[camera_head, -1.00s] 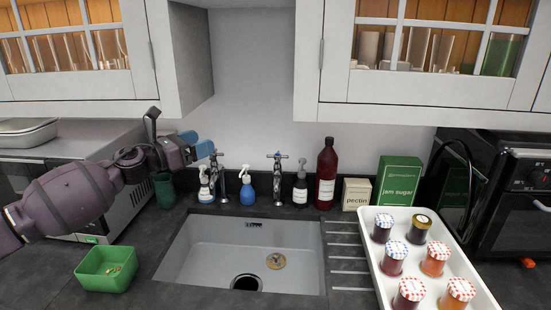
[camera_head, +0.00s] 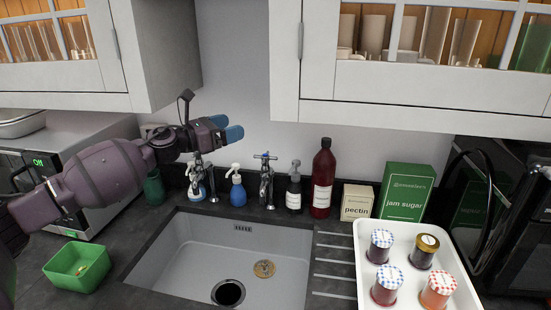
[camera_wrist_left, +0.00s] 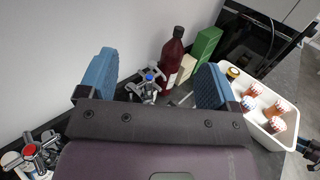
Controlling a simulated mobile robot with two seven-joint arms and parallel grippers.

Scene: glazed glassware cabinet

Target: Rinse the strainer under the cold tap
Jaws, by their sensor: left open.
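A round brass-coloured strainer (camera_head: 264,268) lies on the floor of the white sink (camera_head: 190,262), right of the dark drain hole (camera_head: 228,292). The cold tap (camera_head: 266,178) is the right-hand one behind the sink; its blue-marked cross handle also shows in the left wrist view (camera_wrist_left: 150,77). My left gripper (camera_head: 226,127) is open and empty, with blue fingers. It is raised above the back edge of the sink, between the two taps in the head view. In the left wrist view a dark and blue part, probably my right gripper (camera_wrist_left: 306,148), shows at the right edge.
The other tap (camera_head: 203,170) has a red-marked handle in the left wrist view (camera_wrist_left: 30,149). Spray bottles, a soap pump, a red bottle (camera_head: 323,180) and boxes line the wall. A tray (camera_head: 462,268) of jars stands right; a green tub (camera_head: 78,268) stands left.

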